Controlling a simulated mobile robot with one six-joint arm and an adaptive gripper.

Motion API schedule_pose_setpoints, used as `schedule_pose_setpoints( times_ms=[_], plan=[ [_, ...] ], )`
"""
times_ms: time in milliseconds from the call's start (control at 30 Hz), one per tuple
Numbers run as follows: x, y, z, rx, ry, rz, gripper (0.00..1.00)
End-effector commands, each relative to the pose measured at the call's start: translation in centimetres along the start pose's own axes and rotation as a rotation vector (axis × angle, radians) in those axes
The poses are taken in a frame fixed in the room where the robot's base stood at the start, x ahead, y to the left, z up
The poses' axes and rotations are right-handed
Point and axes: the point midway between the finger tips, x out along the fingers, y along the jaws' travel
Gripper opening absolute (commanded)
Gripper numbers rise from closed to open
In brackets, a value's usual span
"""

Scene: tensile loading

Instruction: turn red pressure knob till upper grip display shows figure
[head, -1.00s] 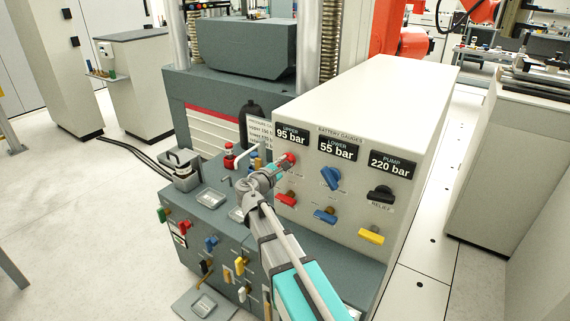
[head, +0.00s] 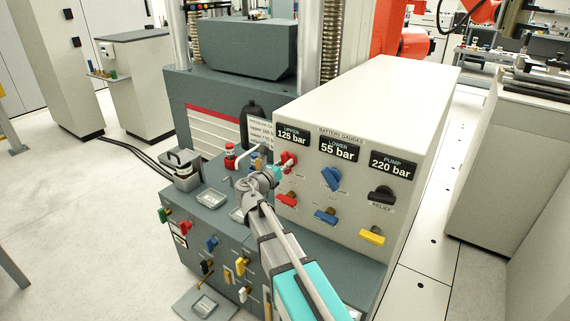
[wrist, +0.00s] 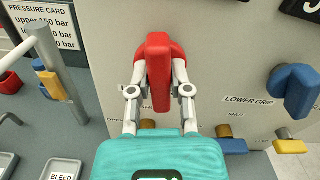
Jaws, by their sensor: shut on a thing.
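The red pressure knob (head: 289,160) is on the front panel of the pale cabinet, below the upper grip display (head: 291,135), which reads 125 bar. In the wrist view the red knob (wrist: 158,72) stands with its long grip nearly upright. My gripper (wrist: 159,85) is shut on it, one finger on each side; in the head view my gripper (head: 275,172) is at the panel. The pressure card (wrist: 42,22) shows "upper 150 bar"; its lower lines are partly hidden by a grey post.
The lower display (head: 338,149) reads 55 bar and the pump display (head: 392,164) 220 bar. A blue knob (head: 331,178) and a black knob (head: 381,195) are to the right. Red (head: 287,200), blue (head: 325,216) and yellow (head: 372,236) levers sit below.

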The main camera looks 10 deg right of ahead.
Motion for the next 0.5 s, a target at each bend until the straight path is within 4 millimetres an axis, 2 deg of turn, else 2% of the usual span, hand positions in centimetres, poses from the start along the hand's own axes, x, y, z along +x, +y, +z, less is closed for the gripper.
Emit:
schedule_pose_setpoints(
  times_ms=[500],
  plan=[
    [-0.10,0.09,-0.18,-0.438,0.004,0.001,0.00]
  ],
)
